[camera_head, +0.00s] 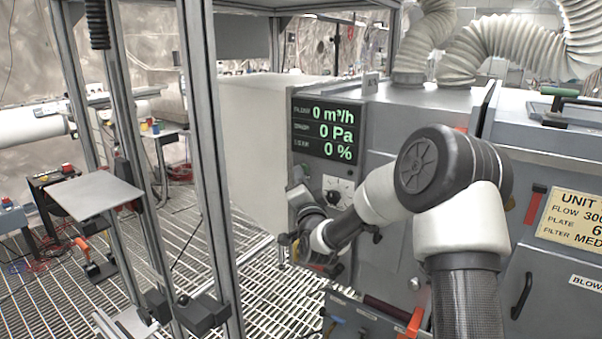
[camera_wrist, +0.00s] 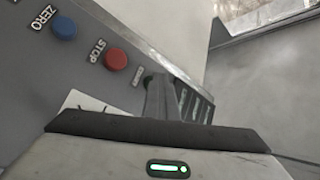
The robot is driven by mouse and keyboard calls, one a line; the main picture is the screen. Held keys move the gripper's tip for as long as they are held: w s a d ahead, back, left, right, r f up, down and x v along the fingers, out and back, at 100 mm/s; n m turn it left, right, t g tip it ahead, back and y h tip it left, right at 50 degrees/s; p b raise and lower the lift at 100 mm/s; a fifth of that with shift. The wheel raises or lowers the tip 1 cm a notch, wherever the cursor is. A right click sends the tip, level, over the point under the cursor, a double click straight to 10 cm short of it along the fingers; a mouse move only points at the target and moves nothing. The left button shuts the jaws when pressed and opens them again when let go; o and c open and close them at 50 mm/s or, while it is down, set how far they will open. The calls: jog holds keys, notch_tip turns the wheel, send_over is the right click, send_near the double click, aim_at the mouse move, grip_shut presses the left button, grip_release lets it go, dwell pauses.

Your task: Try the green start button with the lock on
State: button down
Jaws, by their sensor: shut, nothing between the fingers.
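The control panel (camera_wrist: 60,85) fills the upper left of the wrist view. It carries a blue ZERO button (camera_wrist: 63,28) and a red STOP button (camera_wrist: 115,59). A third label (camera_wrist: 138,76) beyond STOP is partly covered. A dark green edge beside it may be the start button, mostly hidden by my fingers. My gripper (camera_wrist: 163,92) is shut and empty, its fingers over that end of the button row; contact cannot be told. In the head view my arm's end hides the buttons. No lock can be made out for certain.
The display (camera_head: 328,130) reads 0 m³/h, 0 Pa and 0 %. A dial (camera_head: 336,197) sits below it. Metal posts (camera_head: 212,150) and a grey plate (camera_head: 95,193) stand left. The grated floor (camera_head: 275,300) is open below the panel.

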dwell(0.4)
jog(key=shift+s+b, duration=0.25)
jog(key=shift+b, duration=0.2)
jog(key=s+a+b, duration=0.3)
jog(key=s+a, duration=0.1)
jog(key=shift+s, duration=0.3)
dwell(0.6)
